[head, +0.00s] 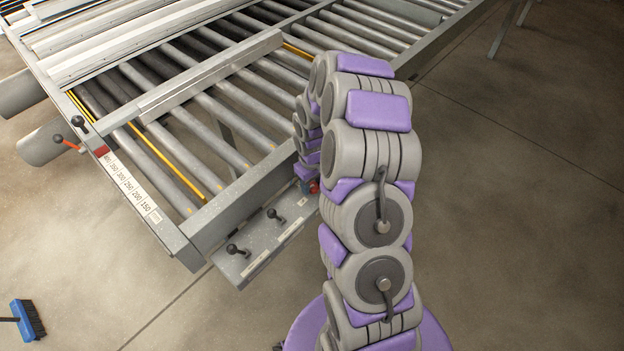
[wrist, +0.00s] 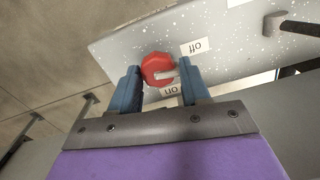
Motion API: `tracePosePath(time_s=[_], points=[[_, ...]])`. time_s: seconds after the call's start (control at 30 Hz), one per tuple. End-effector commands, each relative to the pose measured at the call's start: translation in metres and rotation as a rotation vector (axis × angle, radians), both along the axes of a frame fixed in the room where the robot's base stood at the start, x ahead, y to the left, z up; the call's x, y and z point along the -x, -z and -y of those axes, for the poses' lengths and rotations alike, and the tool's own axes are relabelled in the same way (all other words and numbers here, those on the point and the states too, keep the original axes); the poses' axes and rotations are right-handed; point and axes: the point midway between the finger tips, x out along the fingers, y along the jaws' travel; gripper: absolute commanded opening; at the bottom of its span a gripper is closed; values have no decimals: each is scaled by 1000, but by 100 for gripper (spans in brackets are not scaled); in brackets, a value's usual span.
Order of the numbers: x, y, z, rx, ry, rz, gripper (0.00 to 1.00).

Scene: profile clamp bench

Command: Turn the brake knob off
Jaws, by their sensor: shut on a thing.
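The brake knob (wrist: 158,69) is red and round with a pale pointer bar. It sits on a grey speckled panel (wrist: 112,47), between an "off" label (wrist: 194,47) and an "on" label (wrist: 171,90), both upside down in the wrist view. The pointer points right, between the two labels. My gripper (wrist: 160,67) has its blue fingers on either side of the knob and is shut on it. In the head view, a bit of the red knob (head: 314,187) shows beside my arm, which hides most of my gripper.
A dark lever (wrist: 295,27) stands on the panel at the upper right of the wrist view. The head view shows two black levers (head: 239,250) on the panel below the roller table (head: 215,222). A blue broom (head: 28,320) lies on the floor. Open floor is at the right.

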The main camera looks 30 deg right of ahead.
Motion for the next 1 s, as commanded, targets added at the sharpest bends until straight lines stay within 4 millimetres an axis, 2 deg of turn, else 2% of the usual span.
tracePosePath(time_s=[0.4,0.93,0.97,1.0], points=[[-2,-2,0,2,-170,6,16],[-2,-2,1,3,-189,7,16],[-2,-2,1,3,-189,7,49],[-2,-2,1,3,-189,6,53]])
